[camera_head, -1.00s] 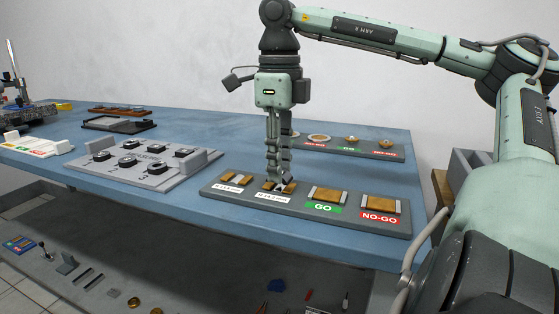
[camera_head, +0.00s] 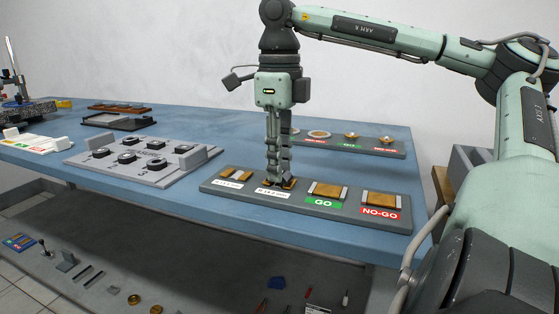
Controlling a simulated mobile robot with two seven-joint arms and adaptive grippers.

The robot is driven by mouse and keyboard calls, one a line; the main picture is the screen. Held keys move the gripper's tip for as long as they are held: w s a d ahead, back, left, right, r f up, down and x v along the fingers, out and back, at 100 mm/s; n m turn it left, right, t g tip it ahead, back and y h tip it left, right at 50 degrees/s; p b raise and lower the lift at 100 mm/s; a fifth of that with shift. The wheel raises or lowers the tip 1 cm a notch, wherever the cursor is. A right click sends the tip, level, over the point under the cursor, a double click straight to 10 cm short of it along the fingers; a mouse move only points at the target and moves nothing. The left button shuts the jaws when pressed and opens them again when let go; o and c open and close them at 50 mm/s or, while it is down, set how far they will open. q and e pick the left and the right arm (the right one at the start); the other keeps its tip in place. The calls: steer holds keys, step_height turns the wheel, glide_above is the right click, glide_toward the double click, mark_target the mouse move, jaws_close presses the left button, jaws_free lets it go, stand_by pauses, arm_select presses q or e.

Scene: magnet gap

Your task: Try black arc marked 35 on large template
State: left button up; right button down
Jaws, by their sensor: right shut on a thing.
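My right gripper (camera_head: 280,182) points straight down over the long grey board (camera_head: 410,224), at its second place from the left. It is shut on a small piece there, mostly hidden by the fingers; brown and dark edges show beside the fingertips. I cannot read any 35 or tell whether this piece is an arc. Several black pieces stand on the light grey plate (camera_head: 105,168) left of the board; their marks are too small to read. I cannot tell which thing is the large template. My left gripper is not in view.
The board also bears brown pieces by a green GO label (camera_head: 319,202) and a red NO-GO label (camera_head: 379,213). A second grey board (camera_head: 340,148) with round pieces stands behind. A black frame (camera_head: 116,122) lies at the back left. The blue table (camera_head: 215,210) is clear in front.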

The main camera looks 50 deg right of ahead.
steer(key=shift+f, duration=0.2)
stand_by(0.6)
steer(key=c, duration=1.2)
jaws_free()
steer(key=c, duration=0.5)
step_height(320, 180, up, 5)
steer(key=p, duration=0.4)
steer(key=shift+f, duration=0.2)
steer(key=shift+o, duration=0.4)
steer(key=shift+f, duration=0.1)
steer(key=o, duration=0.5)
